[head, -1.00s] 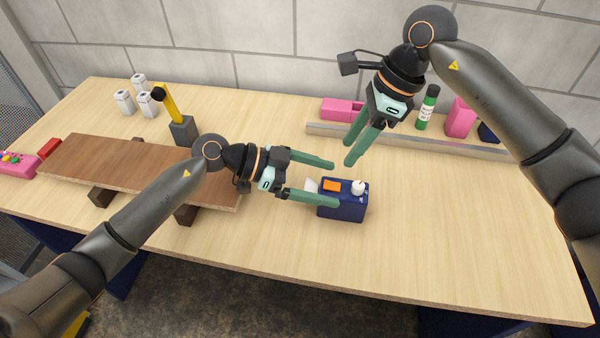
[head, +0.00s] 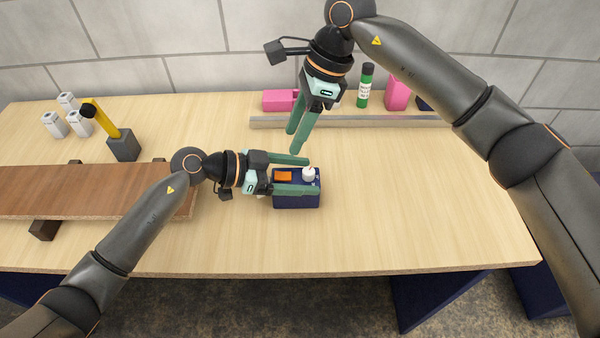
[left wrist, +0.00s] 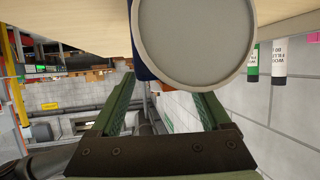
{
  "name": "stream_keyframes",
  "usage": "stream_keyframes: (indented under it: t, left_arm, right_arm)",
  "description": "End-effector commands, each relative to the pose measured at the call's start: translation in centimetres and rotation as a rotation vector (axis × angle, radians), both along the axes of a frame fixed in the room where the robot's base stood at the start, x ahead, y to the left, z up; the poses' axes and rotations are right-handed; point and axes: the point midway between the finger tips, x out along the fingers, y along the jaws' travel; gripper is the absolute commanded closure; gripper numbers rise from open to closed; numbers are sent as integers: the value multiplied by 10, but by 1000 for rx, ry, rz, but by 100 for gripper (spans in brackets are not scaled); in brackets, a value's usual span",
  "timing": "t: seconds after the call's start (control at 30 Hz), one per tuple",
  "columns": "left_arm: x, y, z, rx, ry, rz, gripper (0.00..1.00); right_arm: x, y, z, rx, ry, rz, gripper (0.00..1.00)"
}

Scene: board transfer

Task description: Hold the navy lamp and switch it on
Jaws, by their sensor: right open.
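The navy lamp (head: 297,201) stands upright on the table, with an orange patch (head: 284,176) and a white knob (head: 309,174) on top. In the left wrist view, the lamp's round pale face (left wrist: 194,38) hides the tip of one finger, and the other lies against the navy side. My right gripper (head: 294,142) is open and empty, pointing down above and behind the lamp.
A brown board (head: 90,190) lies on dark supports at the left. Behind it stand a yellow-armed grey block (head: 123,146) and several white blocks (head: 54,125). A grey rail (head: 345,122), pink boxes and a green bottle (head: 366,86) are at the back.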

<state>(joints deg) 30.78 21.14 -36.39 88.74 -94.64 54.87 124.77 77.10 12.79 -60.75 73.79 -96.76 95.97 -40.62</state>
Motion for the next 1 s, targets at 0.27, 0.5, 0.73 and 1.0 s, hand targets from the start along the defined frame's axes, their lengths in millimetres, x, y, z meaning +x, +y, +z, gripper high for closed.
stream_keyframes:
  t: [0.27,0.5,0.73,1.0]
  left_arm:
    - [0,0,0,1,1,-1,56]
    - [0,0,-1,0,2,0,83]
    - [-1,0,-1,1,4,-1,91]
    - [-1,0,-2,2,5,0,91]
  right_arm:
    - [0,0,0,0,0,0,50]
    - [0,0,0,0,0,0,50]
    - [0,0,0,4,11,-26,67]
    - [-2,-5,-1,56,170,-364,97]
